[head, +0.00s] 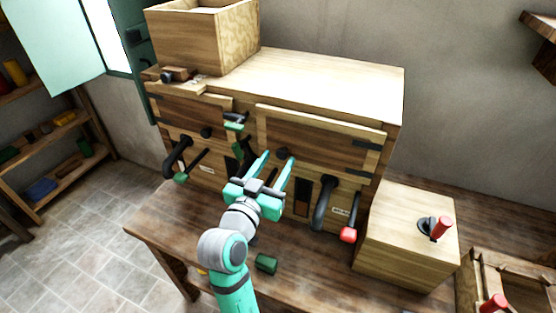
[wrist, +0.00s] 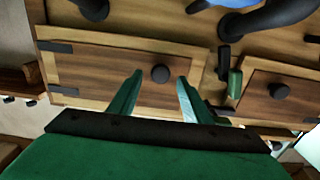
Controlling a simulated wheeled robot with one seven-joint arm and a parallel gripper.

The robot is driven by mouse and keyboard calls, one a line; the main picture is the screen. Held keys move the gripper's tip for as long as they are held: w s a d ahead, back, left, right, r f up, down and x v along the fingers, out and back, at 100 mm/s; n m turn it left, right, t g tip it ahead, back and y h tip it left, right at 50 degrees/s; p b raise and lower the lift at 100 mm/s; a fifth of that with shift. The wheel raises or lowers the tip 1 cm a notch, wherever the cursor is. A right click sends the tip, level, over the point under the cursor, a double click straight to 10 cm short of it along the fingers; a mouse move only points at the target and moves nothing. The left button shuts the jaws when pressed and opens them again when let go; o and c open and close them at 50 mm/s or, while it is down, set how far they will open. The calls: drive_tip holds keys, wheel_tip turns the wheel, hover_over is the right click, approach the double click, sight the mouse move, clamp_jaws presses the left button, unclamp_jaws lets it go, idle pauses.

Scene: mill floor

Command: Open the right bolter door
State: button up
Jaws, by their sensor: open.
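The right bolter door (head: 318,138) is a wooden panel in the front of the wooden cabinet and looks shut. It has dark hinges on its right side and a round black knob (head: 283,153) near its left end. The wrist view shows this door (wrist: 105,75) turned about, with hinges at left and the knob (wrist: 160,73) ahead of the fingers. My gripper (head: 279,155) is open in front of the door. Its fingertips (wrist: 160,77) appear on either side of the knob, with gaps; whether they reach its depth I cannot tell.
The left door (head: 195,115) also looks shut. Green-and-black latch pieces (head: 235,122) sit between the doors. Below are black curved spouts (head: 324,200) and a red-ended lever (head: 348,234). A green block (head: 266,263) lies on the table, and a wooden box (head: 405,240) stands right.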

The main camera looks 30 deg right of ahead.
drive_tip(key=shift+x, duration=0.8)
drive_tip(key=shift+c, duration=0.5)
clamp_jaws()
drive_tip(key=shift+w, duration=0.1)
